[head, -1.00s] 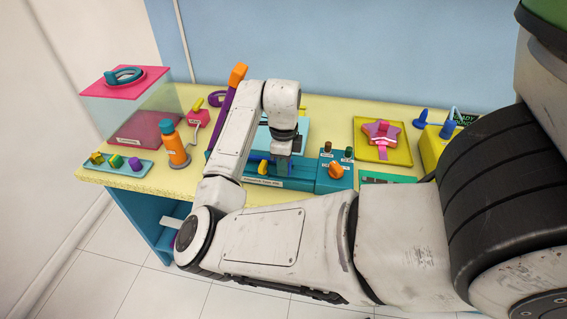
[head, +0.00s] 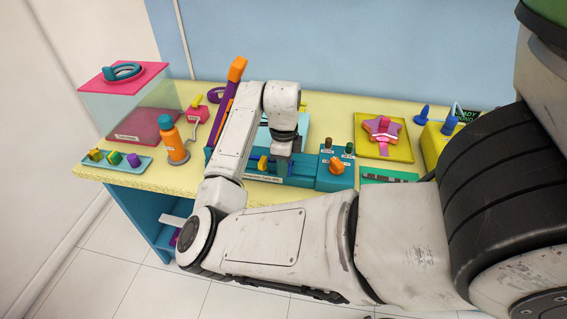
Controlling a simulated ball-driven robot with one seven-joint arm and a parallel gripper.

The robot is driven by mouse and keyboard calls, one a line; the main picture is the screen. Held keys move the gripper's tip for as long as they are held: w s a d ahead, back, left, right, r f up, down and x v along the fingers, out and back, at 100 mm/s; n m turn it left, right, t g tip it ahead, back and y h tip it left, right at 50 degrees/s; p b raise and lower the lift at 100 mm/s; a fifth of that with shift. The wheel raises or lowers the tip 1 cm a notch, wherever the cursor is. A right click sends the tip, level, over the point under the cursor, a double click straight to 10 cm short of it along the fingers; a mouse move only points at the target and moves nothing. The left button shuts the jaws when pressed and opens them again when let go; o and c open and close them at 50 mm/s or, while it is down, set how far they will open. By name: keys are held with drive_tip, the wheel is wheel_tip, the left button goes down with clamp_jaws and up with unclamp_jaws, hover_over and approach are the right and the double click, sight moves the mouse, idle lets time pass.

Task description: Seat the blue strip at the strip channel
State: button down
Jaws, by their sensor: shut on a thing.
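My gripper (head: 283,168) points down at the teal machine (head: 300,179) on the table, just left of its raised control block. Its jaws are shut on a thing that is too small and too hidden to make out. A small yellow piece (head: 262,163) stands upright just left of the jaws, on the machine's front part. I cannot pick out the blue strip or the strip channel clearly; my forearm and wrist cover much of the machine.
An orange bottle (head: 173,141) and a tray of small blocks (head: 118,161) stand left of the machine, near a clear box (head: 132,105). The control block has an orange knob (head: 336,165).

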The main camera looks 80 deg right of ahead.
drive_tip(key=shift+f, duration=0.45)
drive_tip(key=c, duration=0.9)
unclamp_jaws()
drive_tip(key=shift+r, duration=0.1)
drive_tip(key=shift+r+p, duration=2.85)
drive_tip(key=shift+r, duration=1.15)
